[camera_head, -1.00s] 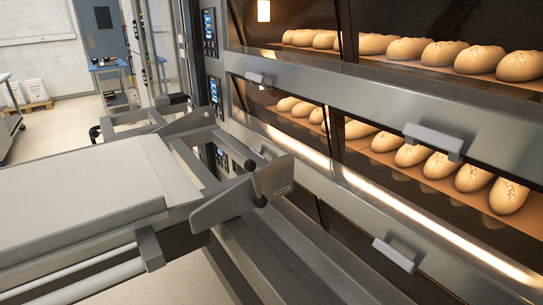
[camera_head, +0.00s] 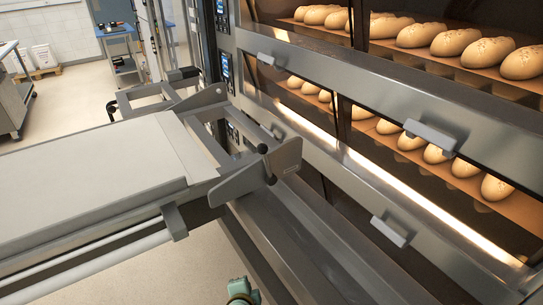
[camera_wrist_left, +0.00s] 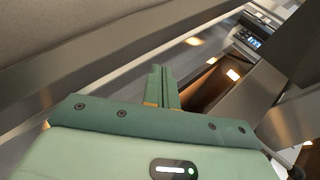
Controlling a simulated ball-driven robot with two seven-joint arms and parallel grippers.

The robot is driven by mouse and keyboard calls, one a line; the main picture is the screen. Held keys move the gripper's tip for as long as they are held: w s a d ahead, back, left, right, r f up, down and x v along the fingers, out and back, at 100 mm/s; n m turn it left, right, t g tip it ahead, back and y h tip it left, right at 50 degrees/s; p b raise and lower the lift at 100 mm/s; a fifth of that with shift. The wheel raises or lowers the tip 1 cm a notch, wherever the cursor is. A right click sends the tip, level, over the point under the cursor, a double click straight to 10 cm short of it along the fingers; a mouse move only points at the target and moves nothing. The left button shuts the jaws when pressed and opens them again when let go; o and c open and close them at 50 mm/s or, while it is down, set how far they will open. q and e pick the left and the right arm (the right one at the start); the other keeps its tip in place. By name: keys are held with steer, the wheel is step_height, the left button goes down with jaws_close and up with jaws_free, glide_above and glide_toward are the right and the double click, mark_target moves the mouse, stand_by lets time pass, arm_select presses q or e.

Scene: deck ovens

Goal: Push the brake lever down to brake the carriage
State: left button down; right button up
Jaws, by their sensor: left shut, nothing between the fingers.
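The carriage (camera_head: 90,180), a long grey loader with a pale flat top, stands in front of the ovens in the head view. A short dark lever with a black knob (camera_head: 263,149) stands upright at the grey bracket (camera_head: 285,158) on the carriage's end; it looks like the brake lever. A green part of my arm (camera_head: 240,290) shows at the bottom edge, below and apart from the lever. In the left wrist view my left gripper (camera_wrist_left: 162,75) is shut and empty, its green fingers together. The lever is not clear in that view. My right gripper is not in view.
The deck ovens (camera_head: 400,95) fill the right side, with loaves inside and protruding handles (camera_head: 430,135) on their fronts. Grey rails (camera_head: 300,250) run below the carriage's end. Open floor (camera_head: 170,265) shows beneath the carriage at lower left.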

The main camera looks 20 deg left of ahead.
arm_select(q)
steer(key=w+a+r+t+y+p, duration=0.15)
steer(key=w+r, duration=0.25)
steer(key=r, duration=0.9)
steer(key=w+r+t+y+p, duration=0.2)
steer(key=w+r+t, duration=0.1)
steer(key=r, duration=1)
steer(key=w+d+r+m+t+h, duration=0.1)
steer(key=w+d+r+m+t, duration=0.2)
steer(key=w, duration=0.6)
steer(key=d+r+t, duration=0.1)
steer(key=d+r, duration=0.1)
steer(key=d, duration=0.1)
steer(key=shift+w+m+b, duration=0.3)
steer(key=shift+w+m, duration=0.05)
steer(key=shift+m, duration=0.05)
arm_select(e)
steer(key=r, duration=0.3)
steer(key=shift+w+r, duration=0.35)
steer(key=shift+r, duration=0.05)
arm_select(q)
steer(key=shift+d, duration=0.15)
